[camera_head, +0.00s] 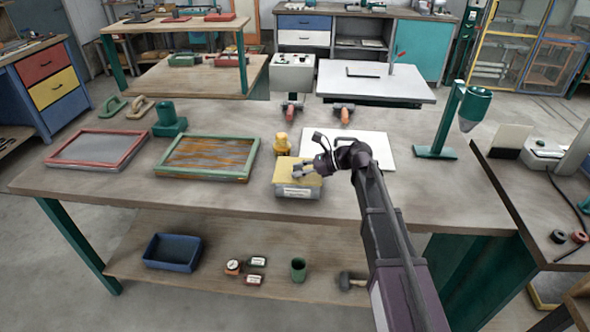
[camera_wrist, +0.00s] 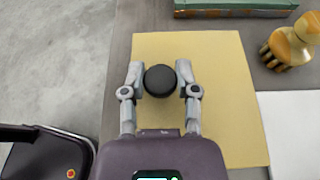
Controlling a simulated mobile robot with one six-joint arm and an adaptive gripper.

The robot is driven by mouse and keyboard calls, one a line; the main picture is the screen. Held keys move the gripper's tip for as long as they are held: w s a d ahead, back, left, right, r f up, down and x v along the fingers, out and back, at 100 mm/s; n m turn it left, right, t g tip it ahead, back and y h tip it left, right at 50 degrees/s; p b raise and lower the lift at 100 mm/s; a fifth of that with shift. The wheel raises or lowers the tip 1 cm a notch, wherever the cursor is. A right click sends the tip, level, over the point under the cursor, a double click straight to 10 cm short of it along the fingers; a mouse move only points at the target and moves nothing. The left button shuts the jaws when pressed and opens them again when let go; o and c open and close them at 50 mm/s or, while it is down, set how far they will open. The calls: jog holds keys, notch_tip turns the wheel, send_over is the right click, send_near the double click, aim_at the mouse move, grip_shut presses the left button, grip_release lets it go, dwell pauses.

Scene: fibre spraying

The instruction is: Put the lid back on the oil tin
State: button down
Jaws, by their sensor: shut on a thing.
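The oil tin (camera_head: 290,191) is a pale grey box with a label on its front, near the front middle of the workbench. Its flat yellow lid (camera_head: 284,170) lies level over the tin's top; whether it is fully seated is hard to tell. In the wrist view the yellow lid (camera_wrist: 215,70) fills the middle, with a round black knob (camera_wrist: 160,81). My gripper (camera_head: 299,171) comes from the right above the lid. In the wrist view its two fingers (camera_wrist: 160,80) are shut on the knob, one on each side. The lid hides the tin's opening.
A yellow bottle-like object (camera_head: 283,146) stands just behind the tin. A green-framed screen (camera_head: 205,176) lies left, and a white sheet (camera_head: 377,150) lies right under my arm. A green stand (camera_head: 436,152) is farther right. The bench front beside the tin is clear.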

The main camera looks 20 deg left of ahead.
jog(key=shift+f, duration=0.15)
jog(key=shift+c, duration=1.8)
grip_release()
jog(key=shift+r+p, duration=0.65)
jog(key=shift+r, duration=0.1)
jog(key=p+v, duration=0.4)
jog(key=v, duration=0.8)
jog(key=shift+f, duration=0.2)
